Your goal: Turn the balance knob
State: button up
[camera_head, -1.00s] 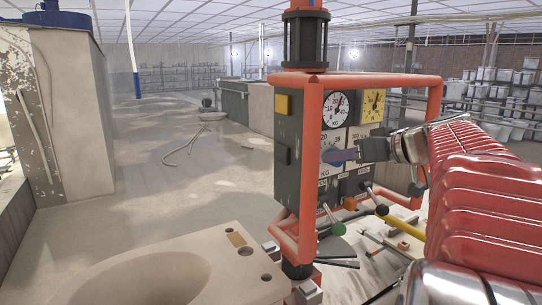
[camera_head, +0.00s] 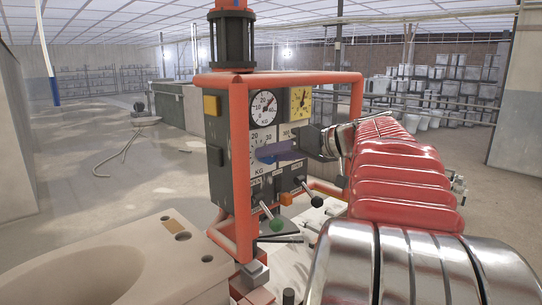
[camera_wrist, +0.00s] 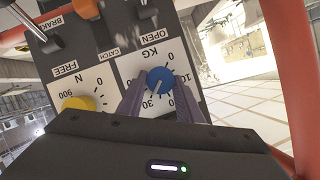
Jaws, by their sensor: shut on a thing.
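A blue knob (camera_wrist: 161,80) with a pale pointer line sits on a white KG dial (camera_wrist: 130,68) in the wrist view. My gripper (camera_wrist: 160,85) has its two purple fingers on either side of this knob, shut on it. In the head view my gripper (camera_head: 262,153) reaches the panel front from the right, and its fingers hide most of the knob. A yellow knob (camera_wrist: 78,103) on the N dial is beside it, untouched. No label in view reads "balance".
A red tube frame (camera_head: 239,180) surrounds the dark control box (camera_head: 221,130), close to my arm. Levers with a green ball (camera_head: 277,224) and a black ball (camera_head: 316,201) stick out below. A pale mould block (camera_head: 130,250) lies at front left.

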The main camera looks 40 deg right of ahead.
jog(key=o, duration=1)
jog(key=shift+o, duration=0.2)
jog(key=v, duration=1.3)
jog(key=shift+s, duration=0.4)
jog(key=shift+d, duration=0.15)
